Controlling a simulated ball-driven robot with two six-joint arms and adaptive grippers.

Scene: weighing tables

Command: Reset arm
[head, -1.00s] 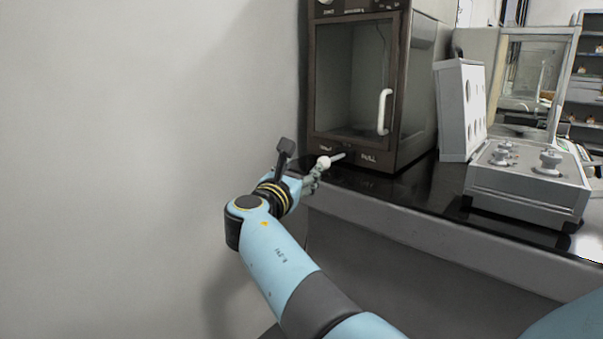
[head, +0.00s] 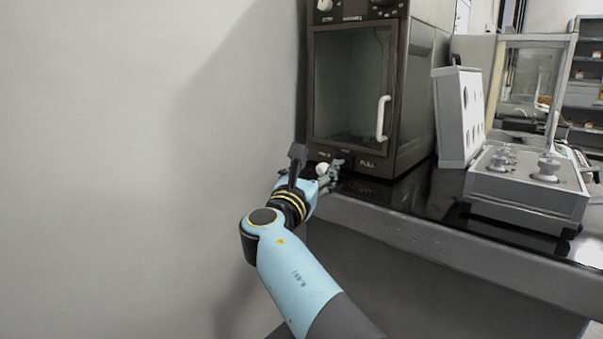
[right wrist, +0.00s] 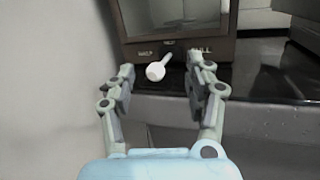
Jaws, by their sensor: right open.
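My right gripper (head: 328,178) is in front of the lower front panel of a dark brown oven-like cabinet (head: 400,100), at the counter's left end. In the right wrist view my right gripper (right wrist: 163,84) has its two fingers spread apart. A white round-ended knob (right wrist: 156,71) on a short stem shows between the fingertips, with nothing clamped. The knob also shows in the head view (head: 321,169), partly behind the gripper. Whether a finger touches it cannot be told. My left gripper is not in view.
The cabinet door has a white handle (head: 383,118). A grey-white box with knobs (head: 525,205) and its raised lid (head: 461,118) stand to the right, by a glass-sided case (head: 528,80). The dark counter (head: 425,200) has a pale front edge. A bare wall is at left.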

